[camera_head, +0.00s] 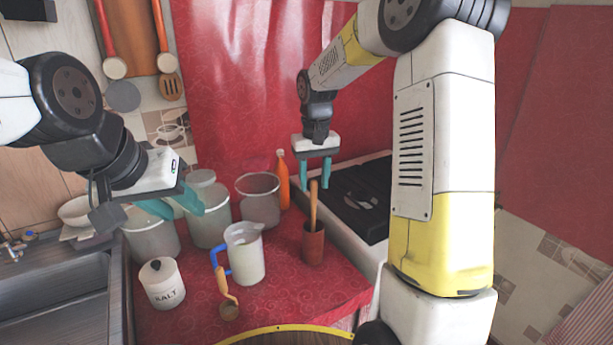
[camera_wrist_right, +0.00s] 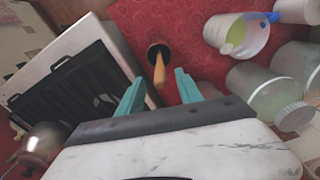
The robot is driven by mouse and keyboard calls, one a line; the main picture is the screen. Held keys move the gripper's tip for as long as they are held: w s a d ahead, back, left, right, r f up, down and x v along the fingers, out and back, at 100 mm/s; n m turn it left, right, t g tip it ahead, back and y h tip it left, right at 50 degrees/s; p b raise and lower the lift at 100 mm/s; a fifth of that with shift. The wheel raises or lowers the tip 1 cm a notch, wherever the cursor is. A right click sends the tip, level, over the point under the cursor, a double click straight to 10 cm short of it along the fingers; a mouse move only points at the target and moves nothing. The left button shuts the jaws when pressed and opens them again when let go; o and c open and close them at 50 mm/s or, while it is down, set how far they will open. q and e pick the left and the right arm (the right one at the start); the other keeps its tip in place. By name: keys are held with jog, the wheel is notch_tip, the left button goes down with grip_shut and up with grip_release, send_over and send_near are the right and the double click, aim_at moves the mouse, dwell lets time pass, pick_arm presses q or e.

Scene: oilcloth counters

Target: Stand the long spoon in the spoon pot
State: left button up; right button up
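A long wooden spoon handle (camera_head: 313,203) stands nearly upright, slightly tilted, in the reddish-brown spoon pot (camera_head: 313,246) on the red oilcloth. The lower end of the spoon is hidden in the pot. My right gripper (camera_head: 315,186) is open above the pot, its teal fingers on either side of the handle's top. In the right wrist view the handle (camera_wrist_right: 159,72) rises from the pot (camera_wrist_right: 159,48) between the spread fingers (camera_wrist_right: 160,84), and neither finger visibly touches it. My left gripper (camera_head: 176,206) is open and empty above the containers at left.
A salt jar (camera_head: 162,283), several tubs (camera_head: 259,202) and an orange bottle (camera_head: 283,180) stand nearby. A black hob (camera_head: 358,195) lies behind right; a sink (camera_head: 62,290) is left.

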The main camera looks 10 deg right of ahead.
notch_tip(320, 180, up, 8)
jog(key=shift+s+f, duration=0.15)
jog(key=shift+f, duration=0.05)
jog(key=shift+r, duration=0.1)
dwell(0.3)
dwell(0.5)
jog(key=shift+s+d+r, duration=0.1)
jog(key=shift+s+r, duration=0.05)
jog(key=s+d+r+t+y, duration=0.1)
jog(key=s+t, duration=0.2)
jog(key=s, duration=0.9)
jog(key=s+d+r+m+t+y, duration=0.1)
jog(key=s+r+t, duration=0.1)
jog(key=s, duration=1)
jog(key=shift+s+d+t, duration=0.15)
jog(key=shift+t, duration=0.25)
jog(key=shift+r, duration=0.1)
